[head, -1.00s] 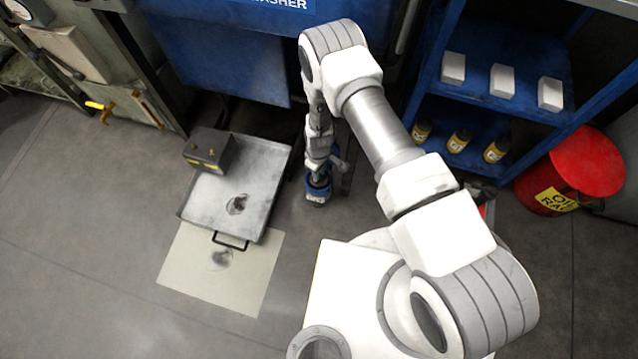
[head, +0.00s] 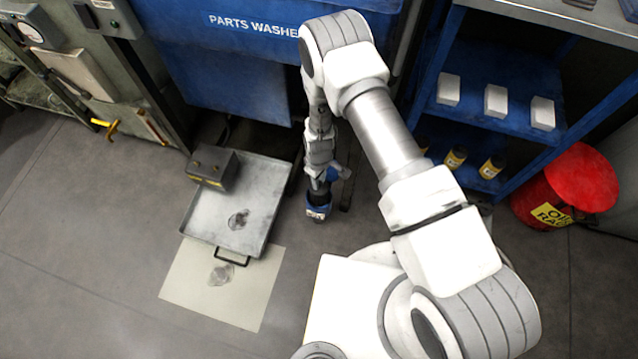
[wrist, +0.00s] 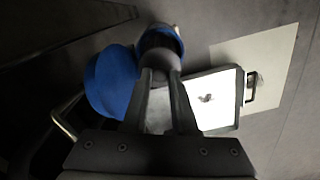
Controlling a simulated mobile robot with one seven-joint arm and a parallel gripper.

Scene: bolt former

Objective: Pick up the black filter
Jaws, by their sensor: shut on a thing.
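The black filter (head: 318,197), a dark cylinder with a blue and white band at its lower end, hangs at the end of my arm, right of the grey tray, in the head view. My gripper (head: 322,182) is shut on it. In the wrist view the two fingers (wrist: 160,75) close around the dark filter (wrist: 158,42), which shows a blue band. The head view does not show clearly whether the filter touches the floor. Part of the filter is hidden by the fingers.
A grey tray (head: 205,218) with a dark stain and a dark box (head: 212,167) stands left, above a pale mat (head: 190,284). Behind is the blue parts washer (head: 225,75). A blue shelf (head: 470,120) and red bin (head: 580,185) stand right. A blue rounded thing (wrist: 108,85) lies beside my fingers.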

